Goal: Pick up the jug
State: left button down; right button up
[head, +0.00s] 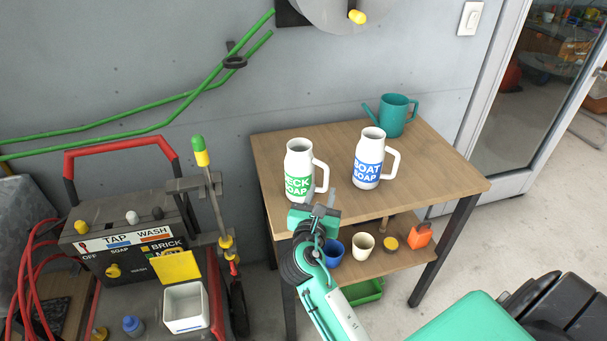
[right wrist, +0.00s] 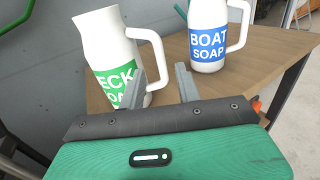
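A white jug with a green label reading "ECK SOAP" (head: 299,160), its first letter hidden or cut off, stands upright on the wooden table (head: 432,180). It also shows in the right wrist view (right wrist: 105,50). A second white jug with a blue "BOAT SOAP" label (head: 368,160) stands to its right, also in the right wrist view (right wrist: 207,45). Both handles face right. My right gripper (head: 321,198) is open, in front of the green-label jug. In the right wrist view its fingers (right wrist: 157,75) appear either side of that jug's lower handle; contact is unclear. My left gripper is out of view.
A teal watering can (head: 394,115) stands behind the jugs. The lower shelf holds a blue cup (head: 333,250), a cream cup (head: 363,246) and an orange item (head: 420,236). A wash cart (head: 130,245) stands left of the table. The tabletop's right side is clear.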

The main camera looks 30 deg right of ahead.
aim_at(326, 180)
jog(key=x, duration=0.7)
jog(key=shift+s+f+p, duration=0.1)
jog(key=shift+p, duration=0.3)
grip_shut()
